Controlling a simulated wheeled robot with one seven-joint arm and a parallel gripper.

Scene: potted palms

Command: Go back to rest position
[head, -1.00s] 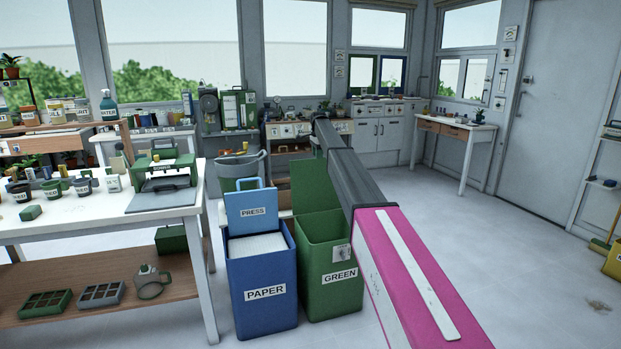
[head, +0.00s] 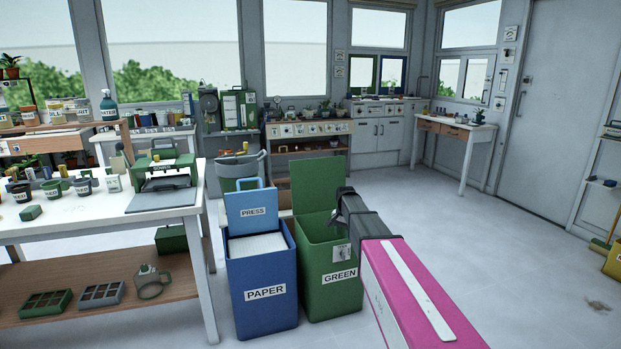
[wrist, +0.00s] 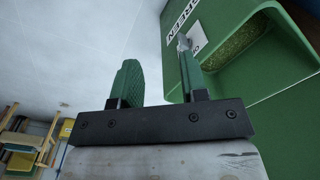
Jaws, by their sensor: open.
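My gripper (wrist: 157,52) shows in the wrist view with its two green fingers apart and nothing between them. In the wrist view it is beside the green bin (wrist: 245,70); the right finger overlaps the small white plate on the bin's front, and I cannot tell whether they touch. In the head view the dark end of my arm stands at the right edge of the green bin (head: 328,285), whose lid is up. The fingers cannot be made out in that view.
A blue PAPER bin (head: 262,315) stands left of the green bin. A white worktable (head: 90,215) with pots and a press is at the left. A small desk (head: 455,128) stands at the back right. The floor (head: 500,230) on the right is mostly clear.

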